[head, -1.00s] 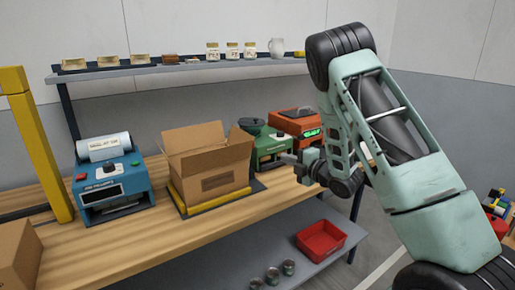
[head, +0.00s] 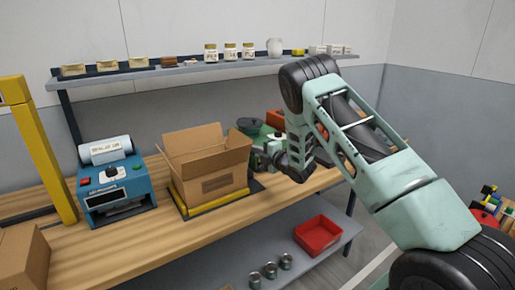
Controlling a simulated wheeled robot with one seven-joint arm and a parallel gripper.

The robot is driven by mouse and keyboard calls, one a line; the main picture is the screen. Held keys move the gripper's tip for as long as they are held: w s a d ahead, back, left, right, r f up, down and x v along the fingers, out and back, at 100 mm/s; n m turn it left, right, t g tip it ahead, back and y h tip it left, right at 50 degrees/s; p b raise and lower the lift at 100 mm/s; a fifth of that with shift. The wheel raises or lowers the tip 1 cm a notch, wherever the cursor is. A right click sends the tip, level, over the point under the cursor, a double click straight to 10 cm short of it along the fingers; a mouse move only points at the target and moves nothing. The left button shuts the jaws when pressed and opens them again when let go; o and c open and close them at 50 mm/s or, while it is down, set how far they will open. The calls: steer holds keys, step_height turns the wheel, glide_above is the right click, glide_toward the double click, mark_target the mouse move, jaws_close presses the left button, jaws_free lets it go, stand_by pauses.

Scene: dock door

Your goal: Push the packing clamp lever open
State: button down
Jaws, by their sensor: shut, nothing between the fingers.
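An open cardboard box (head: 208,165) with raised flaps sits on a low yellow-edged base (head: 215,203) on the wooden bench. I cannot make out a separate clamp lever; one may be hidden behind my gripper or the box. My gripper (head: 256,160) is shut and empty. It is just right of the box in the picture, in front of a green machine (head: 250,125), and covers part of it. I cannot tell whether its tips touch anything.
A blue machine (head: 113,190) with a roll stands left of the box. An orange machine (head: 275,119) is mostly hidden behind my arm. A red bin (head: 318,236) and several cans (head: 270,270) are on the lower shelf. The bench front (head: 130,250) is clear.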

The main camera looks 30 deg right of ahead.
steer(key=shift+w, duration=0.1)
steer(key=shift+w+r+g+b, duration=0.35)
steer(key=shift+w+b, duration=0.05)
steer(key=shift+w, duration=0.35)
steer(key=shift+w+r+g+b, duration=0.35)
steer(key=shift+w, duration=0.4)
